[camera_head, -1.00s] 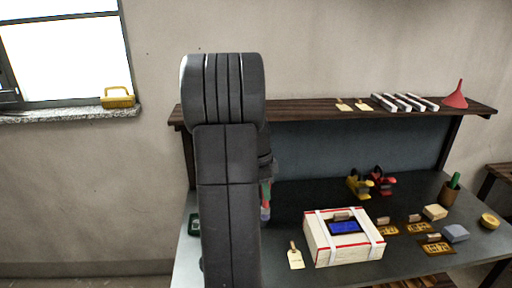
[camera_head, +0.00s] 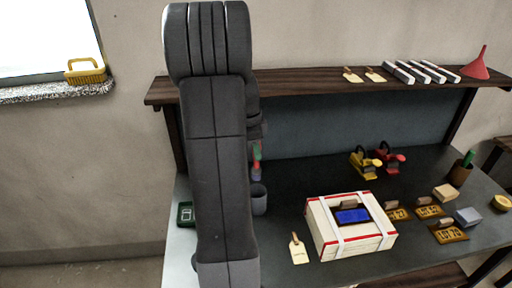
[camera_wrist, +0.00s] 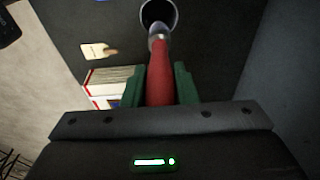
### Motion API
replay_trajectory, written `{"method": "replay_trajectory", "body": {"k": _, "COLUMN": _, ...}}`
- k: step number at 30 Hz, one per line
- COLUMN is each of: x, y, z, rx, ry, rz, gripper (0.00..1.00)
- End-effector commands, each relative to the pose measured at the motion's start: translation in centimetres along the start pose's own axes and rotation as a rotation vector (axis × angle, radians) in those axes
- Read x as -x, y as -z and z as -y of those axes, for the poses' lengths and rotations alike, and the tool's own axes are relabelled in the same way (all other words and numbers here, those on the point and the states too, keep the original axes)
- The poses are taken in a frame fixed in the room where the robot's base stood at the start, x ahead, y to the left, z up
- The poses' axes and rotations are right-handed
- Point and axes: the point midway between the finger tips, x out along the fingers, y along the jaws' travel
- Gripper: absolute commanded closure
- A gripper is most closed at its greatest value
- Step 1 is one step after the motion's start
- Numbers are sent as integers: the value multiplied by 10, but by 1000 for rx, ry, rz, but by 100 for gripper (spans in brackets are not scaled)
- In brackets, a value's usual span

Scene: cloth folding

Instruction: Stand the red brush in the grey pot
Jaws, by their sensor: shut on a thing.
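The red brush (camera_wrist: 160,75) is held by its handle between the green fingers of my gripper (camera_wrist: 158,88). In the head view the brush (camera_head: 257,165) hangs roughly upright, just right of my arm, with its lower end slightly above the grey pot (camera_head: 259,203). The pot stands on the bench, partly hidden by my arm. In the wrist view the brush's far end overlaps the near rim of the round pot (camera_wrist: 172,22). I cannot tell whether it is inside the opening.
A strapped box (camera_head: 322,228) stands on the bench right of the pot, with a paper tag (camera_head: 299,251) beside it. Clamps (camera_head: 364,164), number plates (camera_head: 451,236) and a brown pot (camera_head: 461,174) lie farther right. A wooden shelf (camera_head: 300,85) runs above the bench.

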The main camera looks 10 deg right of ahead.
Motion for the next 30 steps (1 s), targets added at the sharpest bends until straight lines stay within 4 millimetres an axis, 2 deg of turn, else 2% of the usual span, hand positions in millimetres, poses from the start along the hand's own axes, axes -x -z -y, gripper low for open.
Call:
{"method": "replay_trajectory", "body": {"k": 1, "x": -7, "y": -1, "z": 0, "rx": 0, "ry": -1, "rz": 0, "gripper": 97}}
{"method": "replay_trajectory", "body": {"k": 30, "x": -84, "y": -13, "z": 0, "rx": 0, "ry": 0, "rz": 0, "gripper": 97}}
